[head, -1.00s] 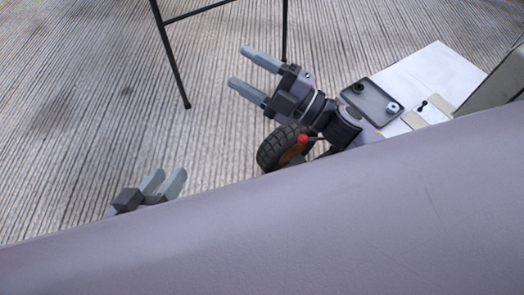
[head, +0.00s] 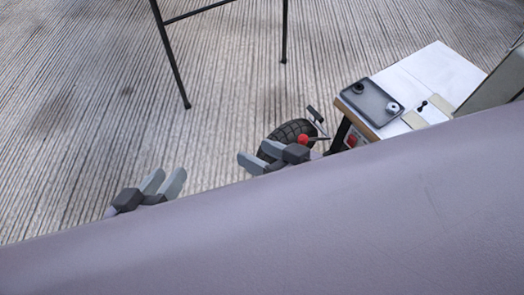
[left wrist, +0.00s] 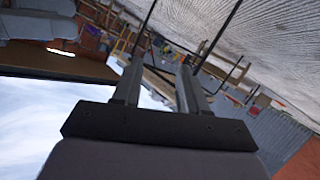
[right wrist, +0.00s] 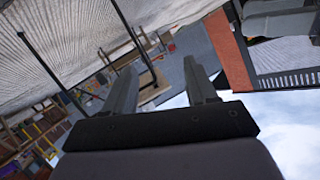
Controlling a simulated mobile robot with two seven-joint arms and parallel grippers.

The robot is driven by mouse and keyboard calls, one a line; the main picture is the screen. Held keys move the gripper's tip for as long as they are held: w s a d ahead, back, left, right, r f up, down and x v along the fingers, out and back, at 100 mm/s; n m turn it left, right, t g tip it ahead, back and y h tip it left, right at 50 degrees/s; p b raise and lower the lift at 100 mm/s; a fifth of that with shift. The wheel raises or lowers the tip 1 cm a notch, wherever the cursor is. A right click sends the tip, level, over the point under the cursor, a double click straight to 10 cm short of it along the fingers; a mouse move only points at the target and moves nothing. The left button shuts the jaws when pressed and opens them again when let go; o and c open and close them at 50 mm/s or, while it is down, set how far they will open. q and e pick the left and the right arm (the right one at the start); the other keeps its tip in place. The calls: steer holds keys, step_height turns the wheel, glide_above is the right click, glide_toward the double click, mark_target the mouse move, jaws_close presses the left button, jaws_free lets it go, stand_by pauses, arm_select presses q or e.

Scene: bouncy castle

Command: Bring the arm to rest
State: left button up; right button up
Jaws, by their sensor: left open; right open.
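My left gripper (head: 164,184) shows at the lower left of the head view, just past the edge of my own grey body. It is open and empty. Its two fingers also show in the left wrist view (left wrist: 158,82), apart with nothing between them. My right gripper (head: 256,157) is now low beside my body, near the middle of the head view. It is open and empty, and its fingers stand apart in the right wrist view (right wrist: 162,88). Most of both arms is hidden behind my body.
A white-topped table (head: 432,72) at the right holds a grey tray (head: 371,104) with small round parts. A black tyre (head: 292,132) and a red knob (head: 303,139) are close by my right gripper. Thin black legs (head: 171,60) stand on the striped floor (head: 90,110), which is otherwise clear.

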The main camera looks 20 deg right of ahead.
arm_select(q)
steer(key=s+a+r+y+p, duration=0.1)
steer(key=a+r+p, duration=0.2)
steer(key=p, duration=0.7)
steer(key=s+a+r+g+y+p, duration=0.1)
steer(key=s+a+r+y+p, duration=0.1)
steer(key=a+r+p, duration=0.2)
steer(key=s+a+r+y+p, duration=0.2)
steer(key=r+p, duration=0.6)
steer(key=p, duration=1)
steer(key=shift+a+r, duration=0.3)
steer(key=shift+a, duration=0.75)
arm_select(e)
steer(key=s+d+r+h, duration=0.2)
steer(key=d+r, duration=0.3)
steer(key=r, duration=0.2)
steer(key=s+d+r+g+h, duration=0.1)
steer(key=s+d+r+h, duration=0.1)
steer(key=d+r, duration=0.4)
step_height(320, 180, up, 3)
steer(key=shift+s+f+h, duration=0.2)
steer(key=shift+s+h, duration=0.2)
steer(key=shift+h, duration=0.3)
